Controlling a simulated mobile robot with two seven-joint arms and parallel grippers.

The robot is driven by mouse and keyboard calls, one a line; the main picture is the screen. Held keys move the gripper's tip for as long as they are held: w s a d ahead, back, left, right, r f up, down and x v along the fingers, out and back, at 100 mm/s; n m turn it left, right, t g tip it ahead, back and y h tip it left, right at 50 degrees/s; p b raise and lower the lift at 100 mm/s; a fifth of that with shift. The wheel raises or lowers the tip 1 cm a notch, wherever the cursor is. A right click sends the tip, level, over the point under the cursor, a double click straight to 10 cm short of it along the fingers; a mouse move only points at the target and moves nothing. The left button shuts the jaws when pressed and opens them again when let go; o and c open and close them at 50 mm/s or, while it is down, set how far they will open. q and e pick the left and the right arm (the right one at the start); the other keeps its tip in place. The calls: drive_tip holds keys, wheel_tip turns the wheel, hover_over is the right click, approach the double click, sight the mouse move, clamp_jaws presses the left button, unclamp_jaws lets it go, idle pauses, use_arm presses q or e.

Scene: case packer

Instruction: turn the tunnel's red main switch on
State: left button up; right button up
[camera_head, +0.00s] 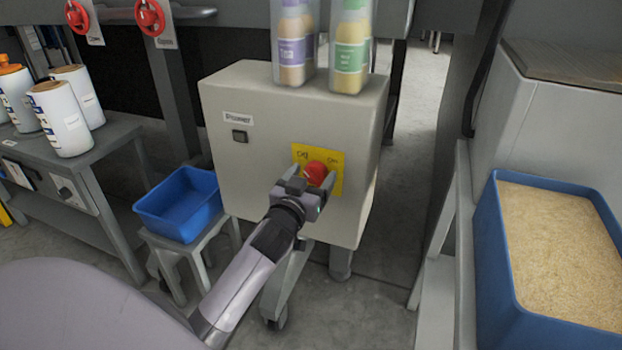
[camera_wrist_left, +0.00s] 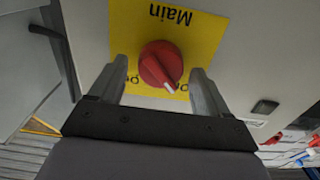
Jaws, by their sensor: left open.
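The red main switch (camera_head: 316,173) is a round rotary knob on a yellow plate (camera_head: 300,153) on the front of a grey power box (camera_head: 290,110). In the left wrist view the knob (camera_wrist_left: 161,65) shows a white pointer mark, and the plate (camera_wrist_left: 205,30) reads "Main" upside down. My left gripper (camera_head: 308,178) is at the knob. In the wrist view its fingers (camera_wrist_left: 160,85) are open, one on each side of the knob, with a gap visible. I cannot tell the pointer's exact setting in the head view. My right gripper is not in view.
A small dark button (camera_head: 239,136) sits under a "Power" label on the box. Two bottles (camera_head: 351,45) stand on top of it. A blue bin (camera_head: 180,205) rests on a stool at left, and a blue crate of grain (camera_head: 497,250) is at right.

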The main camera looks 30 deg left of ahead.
use_arm(q)
drive_tip(key=c, duration=1)
